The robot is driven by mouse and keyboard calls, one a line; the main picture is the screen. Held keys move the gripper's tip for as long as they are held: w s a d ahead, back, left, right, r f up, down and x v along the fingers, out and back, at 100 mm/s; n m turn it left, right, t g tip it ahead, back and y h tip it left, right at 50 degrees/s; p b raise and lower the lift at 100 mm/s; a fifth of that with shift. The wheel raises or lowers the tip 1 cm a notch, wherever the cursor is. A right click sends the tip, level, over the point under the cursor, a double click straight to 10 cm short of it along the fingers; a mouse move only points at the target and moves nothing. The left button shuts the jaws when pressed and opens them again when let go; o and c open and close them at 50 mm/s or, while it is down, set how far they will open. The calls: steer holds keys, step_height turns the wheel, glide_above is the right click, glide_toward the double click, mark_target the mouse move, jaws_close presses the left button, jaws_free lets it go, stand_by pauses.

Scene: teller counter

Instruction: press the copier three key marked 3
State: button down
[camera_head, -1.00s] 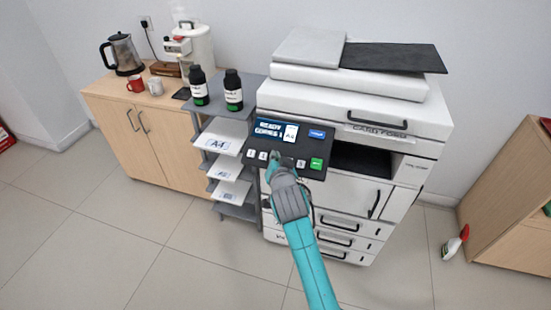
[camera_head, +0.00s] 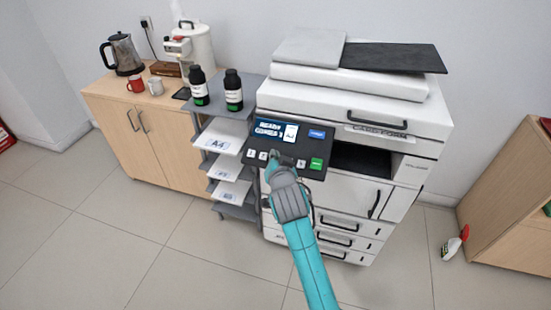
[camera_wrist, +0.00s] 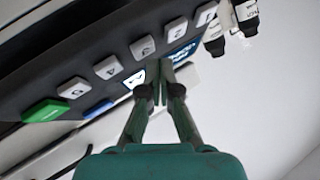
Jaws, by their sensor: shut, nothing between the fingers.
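The copier's dark control panel (camera_head: 284,146) carries a row of light number keys below its screen. In the head view my gripper (camera_head: 274,156) is over the middle of this row and hides the key third from the left. In the wrist view the keys run diagonally, and the third from the right, apparently the 3 key (camera_wrist: 142,47), is just beyond the fingertips. My gripper (camera_wrist: 160,76) is shut and empty there. I cannot tell whether the tips touch the key.
A green key (camera_head: 317,163) and a blue key (camera_head: 316,134) are on the panel's right side. A grey shelf (camera_head: 238,212) with paper stacks and two dark bottles stands left of the copier (camera_head: 340,90). Open floor lies in front.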

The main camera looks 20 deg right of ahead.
steer(key=shift+s+a+r, duration=0.1)
steer(key=shift+r, duration=0.15)
steer(key=shift+s+a+r, duration=0.25)
steer(key=shift+s+r, duration=0.1)
steer(key=shift+r, duration=0.3)
steer(key=shift+s+a+r, duration=0.25)
steer(key=shift+s+r, duration=0.1)
steer(key=shift+r, duration=0.35)
steer(key=shift+s+a+r, duration=0.25)
steer(key=shift+s+r, duration=0.1)
steer(key=shift+r, duration=0.3)
steer(key=s+f+n+y, duration=0.1)
steer(key=s+f+n, duration=0.1)
steer(key=s+f, duration=0.9)
steer(key=s+f+n+y, duration=0.1)
steer(key=s+f+n, duration=0.35)
steer(key=s, duration=1.05)
steer(key=f+v, duration=0.1)
steer(key=v, duration=1.2)
steer(key=s+d+f+v, duration=0.1)
steer(key=f+v, duration=0.1)
steer(key=v, duration=1.1)
steer(key=shift+s+d+f+n+y, duration=0.15)
steer(key=shift+d+f+n+y, duration=0.1)
steer(key=shift+n+y, duration=0.1)
